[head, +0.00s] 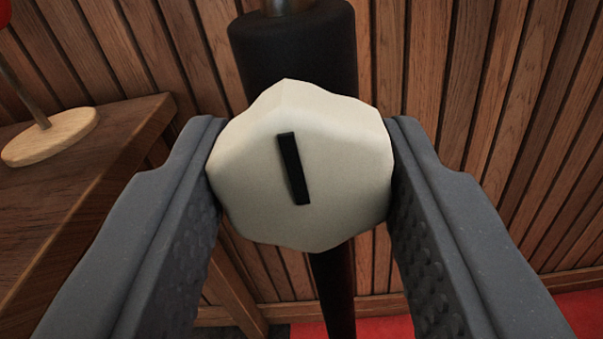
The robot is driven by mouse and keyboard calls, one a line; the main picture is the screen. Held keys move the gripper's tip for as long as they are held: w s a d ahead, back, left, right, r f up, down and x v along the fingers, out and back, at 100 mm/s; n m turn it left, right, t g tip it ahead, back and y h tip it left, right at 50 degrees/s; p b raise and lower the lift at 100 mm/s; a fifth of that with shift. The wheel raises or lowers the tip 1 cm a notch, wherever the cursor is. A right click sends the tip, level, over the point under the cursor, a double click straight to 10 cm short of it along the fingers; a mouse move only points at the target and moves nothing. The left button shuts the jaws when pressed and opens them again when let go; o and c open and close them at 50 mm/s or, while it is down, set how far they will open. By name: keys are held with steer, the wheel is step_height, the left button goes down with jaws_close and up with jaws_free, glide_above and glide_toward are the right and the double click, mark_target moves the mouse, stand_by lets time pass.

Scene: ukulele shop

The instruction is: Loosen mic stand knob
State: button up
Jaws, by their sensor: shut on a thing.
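The mic stand knob (245,175) is a cream-white, lobed knob with a black bar mark on its face. The mark is near upright, its top tilted slightly left. My gripper (300,178) is shut on the knob, one grey textured finger against its left side and one against its right. Behind the knob is the mic stand (290,52), with a thick black sleeve above and a thinner dark pole below. A metal tube enters the sleeve at the top. The knob hides the middle of the stand.
A wooden table (90,140) stands at the left, with a round pale wooden base (50,136) on it carrying a thin rod. A wood-slat wall (480,90) fills the background. Red floor (385,327) shows at the bottom right.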

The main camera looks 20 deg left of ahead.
steer(key=n, duration=0.3)
steer(key=shift+a+p, duration=0.1)
steer(key=shift+p, duration=0.3)
steer(key=shift+n+b, duration=0.4)
steer(key=shift+n, duration=2.3)
steer(key=shift+s+a, duration=0.1)
steer(key=o, duration=1)
steer(key=shift+c, duration=0.2)
steer(key=shift+s, duration=0.1)
